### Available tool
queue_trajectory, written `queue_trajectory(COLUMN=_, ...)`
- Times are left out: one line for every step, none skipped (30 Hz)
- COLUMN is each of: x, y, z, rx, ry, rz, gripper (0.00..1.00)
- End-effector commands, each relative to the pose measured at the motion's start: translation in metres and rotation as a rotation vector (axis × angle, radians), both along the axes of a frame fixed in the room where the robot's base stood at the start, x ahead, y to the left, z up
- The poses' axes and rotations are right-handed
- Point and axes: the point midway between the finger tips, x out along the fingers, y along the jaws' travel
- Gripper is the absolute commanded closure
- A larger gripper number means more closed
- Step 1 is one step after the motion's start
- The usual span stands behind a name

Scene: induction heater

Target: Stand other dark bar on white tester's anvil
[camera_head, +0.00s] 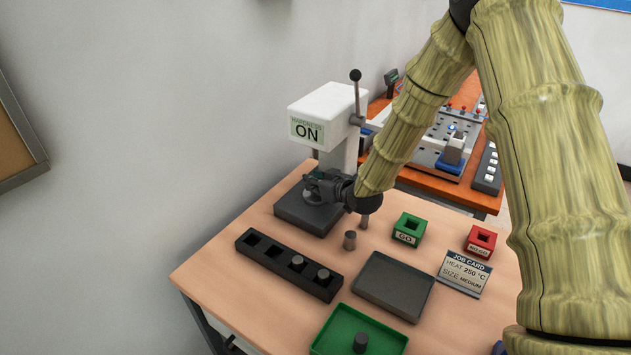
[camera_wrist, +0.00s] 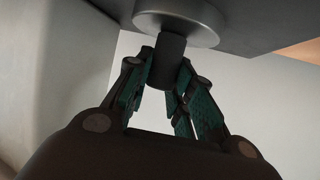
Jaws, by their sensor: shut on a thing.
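The white tester (camera_head: 325,108) stands at the back left of the table, with a label reading "ON" and a dark base (camera_head: 300,214). My gripper (camera_head: 322,188) is low in front of its column, above the base. In the wrist view, my gripper (camera_wrist: 165,88) is shut on a dark bar (camera_wrist: 168,62). The bar's far end meets or nearly meets a pale round anvil (camera_wrist: 180,18); I cannot tell if they touch. Another dark bar (camera_head: 360,342) stands in the green tray (camera_head: 333,344).
A black rack (camera_head: 262,262) holds two bars on its right. The empty dark tray (camera_head: 393,286), green GO box (camera_head: 408,228), red box (camera_head: 480,240) and job card (camera_head: 464,272) lie to the right.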

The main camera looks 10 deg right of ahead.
Motion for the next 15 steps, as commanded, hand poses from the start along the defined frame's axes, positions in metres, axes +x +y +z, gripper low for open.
queue_trajectory(x=0.0003, y=0.0, z=-0.0016, rx=0.0, ry=-0.001, rz=0.0, gripper=1.0)
queue_trajectory(x=0.0001, y=-0.0001, z=-0.0012, rx=0.0, ry=0.0, rz=0.0, gripper=0.73)
queue_trajectory(x=0.0001, y=-0.0001, z=-0.0008, rx=0.0, ry=0.0, rz=0.0, gripper=0.66)
queue_trajectory(x=0.0001, y=0.0, z=-0.0009, rx=0.0, ry=0.0, rz=0.0, gripper=0.61)
queue_trajectory(x=0.0, y=-0.0001, z=-0.0009, rx=0.0, ry=0.0, rz=0.0, gripper=0.55)
queue_trajectory(x=0.0, y=-0.0001, z=-0.0009, rx=0.0, ry=0.0, rz=0.0, gripper=0.55)
queue_trajectory(x=0.0001, y=0.0, z=-0.0009, rx=0.0, ry=0.0, rz=0.0, gripper=0.55)
queue_trajectory(x=0.0, y=0.0, z=-0.0009, rx=0.0, ry=0.0, rz=0.0, gripper=0.55)
queue_trajectory(x=0.0, y=0.0, z=-0.0009, rx=0.0, ry=0.0, rz=0.0, gripper=0.55)
queue_trajectory(x=0.0, y=0.0, z=-0.0008, rx=0.0, ry=0.0, rz=0.0, gripper=0.55)
queue_trajectory(x=0.0, y=0.0, z=-0.0008, rx=0.0, ry=0.0, rz=0.0, gripper=0.55)
queue_trajectory(x=0.0, y=0.0, z=-0.0008, rx=0.0, ry=0.0, rz=0.0, gripper=0.55)
queue_trajectory(x=0.0, y=0.0, z=-0.0007, rx=0.0, ry=0.0, rz=0.0, gripper=0.55)
queue_trajectory(x=0.0, y=0.0, z=-0.0002, rx=0.0, ry=0.0, rz=0.0, gripper=0.55)
queue_trajectory(x=0.0001, y=0.0, z=0.0007, rx=0.0, ry=0.0, rz=0.0, gripper=0.55)
